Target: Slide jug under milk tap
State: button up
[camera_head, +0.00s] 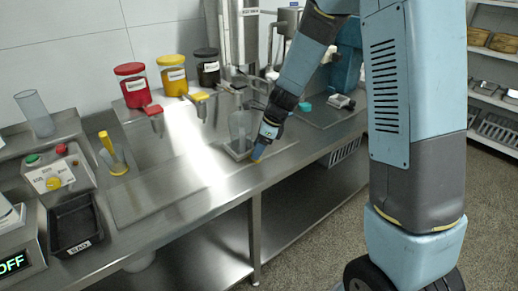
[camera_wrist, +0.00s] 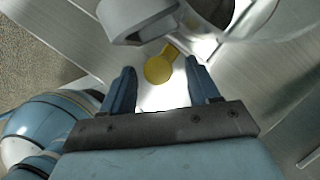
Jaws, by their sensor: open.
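A clear jug (camera_head: 239,124) stands upright on the steel counter, at the back right of the work area. My gripper (camera_head: 260,153) is low over the counter, just right of the jug in the head view. In the wrist view my gripper (camera_wrist: 155,85) is open and empty. A grey curved part (camera_wrist: 138,18), which looks like the jug's handle, is beyond the fingertips, with a pale round rim beside it. A flat yellow piece (camera_wrist: 159,68) shows between and below the fingers. I cannot tell which tap is the milk tap.
Red, yellow and black lidded canisters (camera_head: 173,80) stand on the back shelf. A red tap (camera_head: 153,113) and a yellow tap (camera_head: 200,100) hang in front. A black tray (camera_head: 75,222) and a button box (camera_head: 58,172) are at left. The middle counter (camera_head: 185,170) is clear.

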jog(key=shift+a+f, duration=0.15)
jog(key=shift+f, duration=0.25)
grip_shut()
dwell(0.4)
